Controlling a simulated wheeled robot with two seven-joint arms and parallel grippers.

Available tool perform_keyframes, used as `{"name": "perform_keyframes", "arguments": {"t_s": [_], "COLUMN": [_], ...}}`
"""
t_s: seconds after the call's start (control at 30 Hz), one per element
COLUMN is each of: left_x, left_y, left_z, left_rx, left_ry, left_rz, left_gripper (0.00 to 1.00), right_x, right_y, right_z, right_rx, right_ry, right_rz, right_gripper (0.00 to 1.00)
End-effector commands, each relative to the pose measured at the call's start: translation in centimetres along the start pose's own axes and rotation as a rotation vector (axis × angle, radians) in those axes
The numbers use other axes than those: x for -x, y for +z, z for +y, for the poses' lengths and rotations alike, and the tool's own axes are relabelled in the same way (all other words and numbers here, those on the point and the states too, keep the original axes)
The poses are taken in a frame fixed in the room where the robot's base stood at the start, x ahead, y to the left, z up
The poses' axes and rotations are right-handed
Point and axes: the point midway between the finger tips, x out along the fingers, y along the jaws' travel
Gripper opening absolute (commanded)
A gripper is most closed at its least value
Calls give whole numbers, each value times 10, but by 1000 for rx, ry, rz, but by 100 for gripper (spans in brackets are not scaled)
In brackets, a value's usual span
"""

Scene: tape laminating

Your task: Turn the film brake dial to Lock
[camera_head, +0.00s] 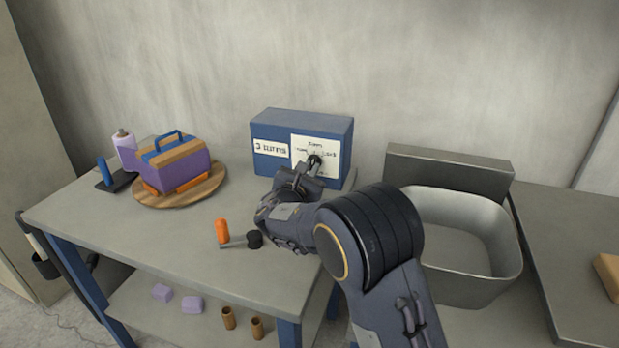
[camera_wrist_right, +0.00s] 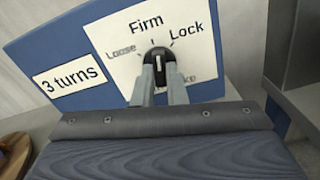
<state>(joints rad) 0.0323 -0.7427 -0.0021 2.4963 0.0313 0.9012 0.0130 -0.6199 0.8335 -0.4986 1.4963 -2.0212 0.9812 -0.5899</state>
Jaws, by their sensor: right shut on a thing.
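The film brake dial (camera_wrist_right: 156,58) is a small black knob on a white panel (camera_wrist_right: 118,42) of a blue box (camera_head: 270,165). The panel reads Loose at left, Firm at top and Lock at upper right; a lower label is partly hidden. In the right wrist view my right gripper (camera_wrist_right: 158,78) is shut on the knob, one finger on each side. The knob's upper end appears to face up near Firm; its exact setting is hard to read. In the head view the dial (camera_head: 315,160) is small, with my right wrist in front. My left gripper is not in view.
An orange-handled tool (camera_head: 222,231) lies on the table (camera_head: 190,262) near my right arm. A purple striped object (camera_head: 178,166) sits on a round wooden board (camera_head: 203,191) at left. A grey basin (camera_head: 455,235) stands to the right of the box.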

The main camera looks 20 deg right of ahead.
Motion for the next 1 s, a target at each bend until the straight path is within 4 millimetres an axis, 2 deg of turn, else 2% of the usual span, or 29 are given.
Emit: {"name": "perform_keyframes", "arguments": {"t_s": [0.03, 0.1, 0.5, 0.73, 1.0], "left_x": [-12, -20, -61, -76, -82], "left_y": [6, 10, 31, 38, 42], "left_z": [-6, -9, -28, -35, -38], "left_rx": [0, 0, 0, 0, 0], "left_ry": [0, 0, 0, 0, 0], "left_rz": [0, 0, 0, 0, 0], "left_gripper": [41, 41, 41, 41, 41], "right_x": [0, 0, 0, 0, 1], "right_y": [-6, -7, -5, -4, -2], "right_z": [-2, -2, 0, 1, 1], "right_rx": [-45, -110, -450, -578, -648], "right_ry": [0, 0, 0, 1, 0], "right_rz": [-1, -1, 0, 1, 3], "right_gripper": [0, 0, 0, 0, 0]}}
